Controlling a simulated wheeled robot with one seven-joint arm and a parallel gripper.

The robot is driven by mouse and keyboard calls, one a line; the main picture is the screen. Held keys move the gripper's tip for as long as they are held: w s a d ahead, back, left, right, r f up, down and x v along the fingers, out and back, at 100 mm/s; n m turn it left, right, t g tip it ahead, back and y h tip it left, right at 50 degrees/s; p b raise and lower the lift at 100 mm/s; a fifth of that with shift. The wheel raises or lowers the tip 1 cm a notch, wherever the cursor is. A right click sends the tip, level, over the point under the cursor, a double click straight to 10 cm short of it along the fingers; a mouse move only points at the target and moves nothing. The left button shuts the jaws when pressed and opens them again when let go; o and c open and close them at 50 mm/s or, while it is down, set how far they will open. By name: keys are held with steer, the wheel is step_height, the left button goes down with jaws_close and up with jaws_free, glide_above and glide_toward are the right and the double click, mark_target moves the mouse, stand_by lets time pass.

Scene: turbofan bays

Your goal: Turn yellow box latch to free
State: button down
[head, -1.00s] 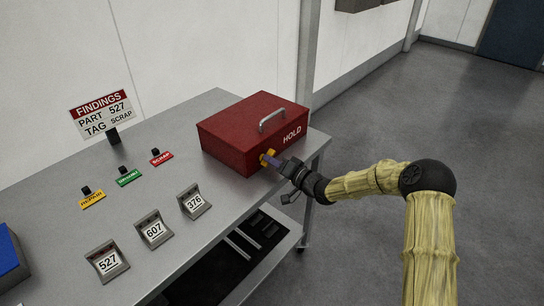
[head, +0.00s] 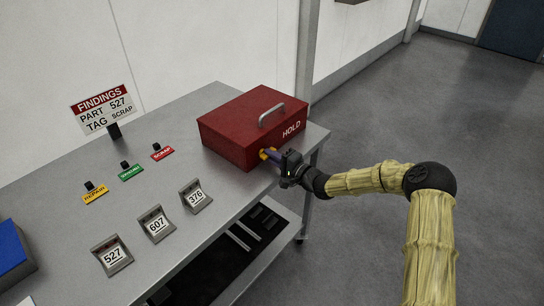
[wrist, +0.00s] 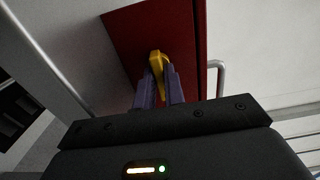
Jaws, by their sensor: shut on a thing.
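A red box (head: 240,135) marked HOLD stands on the metal table, with a grey handle on its lid. Its yellow latch (head: 265,154) is on the front face, and it also shows in the wrist view (wrist: 156,62). My gripper (head: 271,155) is at the box front with its purple fingers on either side of the latch. In the wrist view my gripper (wrist: 160,88) is shut on the latch, which looks slightly tilted there. The fingers hide part of the latch. The lid looks closed.
The metal table (head: 75,200) holds a findings sign (head: 101,109), yellow, green and red tags, and three numbered stands such as 527 (head: 112,255). A blue box (head: 12,250) is at the left edge. Open floor (head: 370,240) lies to the right.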

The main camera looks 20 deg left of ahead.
steer(key=shift+w+d, duration=0.1)
steer(key=c, duration=1.5)
jaws_free()
steer(key=b+v, duration=0.1)
steer(key=v, duration=1.6)
steer(key=shift+d+f, duration=0.1)
steer(key=shift+d, duration=0.1)
